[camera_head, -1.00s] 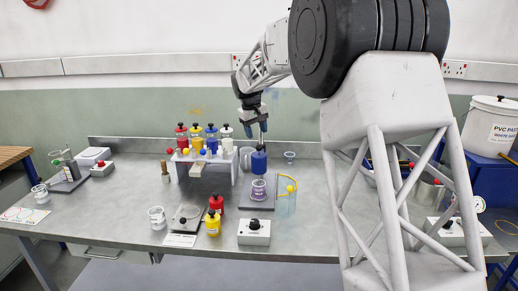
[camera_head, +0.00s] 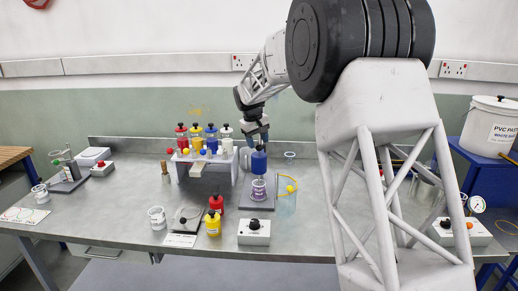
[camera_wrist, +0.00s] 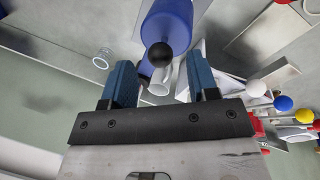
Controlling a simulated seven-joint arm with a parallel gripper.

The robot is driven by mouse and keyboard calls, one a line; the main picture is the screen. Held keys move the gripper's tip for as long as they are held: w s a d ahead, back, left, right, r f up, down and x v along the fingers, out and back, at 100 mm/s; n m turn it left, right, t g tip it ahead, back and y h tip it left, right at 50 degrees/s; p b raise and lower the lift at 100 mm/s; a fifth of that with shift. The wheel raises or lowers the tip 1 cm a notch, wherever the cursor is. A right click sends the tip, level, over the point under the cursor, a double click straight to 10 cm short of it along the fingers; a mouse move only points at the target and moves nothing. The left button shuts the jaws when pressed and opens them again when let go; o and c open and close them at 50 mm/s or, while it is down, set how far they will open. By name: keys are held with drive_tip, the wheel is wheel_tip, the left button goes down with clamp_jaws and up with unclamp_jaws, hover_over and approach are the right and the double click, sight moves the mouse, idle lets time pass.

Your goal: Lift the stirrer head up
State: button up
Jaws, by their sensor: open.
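The stirrer head is a blue cylinder (camera_head: 259,161) with a black knob on top, standing on a grey base above a white cup with a purple label (camera_head: 258,189). My gripper (camera_head: 257,138) is just above it, pointing down. In the wrist view, the blue stirrer head (camera_wrist: 168,22) lies ahead of my gripper (camera_wrist: 162,75). Its black knob (camera_wrist: 159,55) shows between the lines of the two blue fingers. The fingers are apart, with nothing held. Whether they touch the knob cannot be told.
Left of the stirrer is a white rack (camera_head: 207,158) with several coloured-cap bottles. A clear beaker with a yellow rim (camera_head: 286,199) stands at its right. A control box (camera_head: 254,232) and red and yellow bottles (camera_head: 213,226) are in front. The left bench has free room.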

sight(259, 149)
drive_tip(key=shift+w+d+f, duration=0.1)
drive_tip(key=shift+d+f, duration=0.05)
drive_tip(key=shift+f, duration=0.7)
drive_tip(key=shift+w+d+f, duration=0.1)
drive_tip(key=shift+f, duration=0.75)
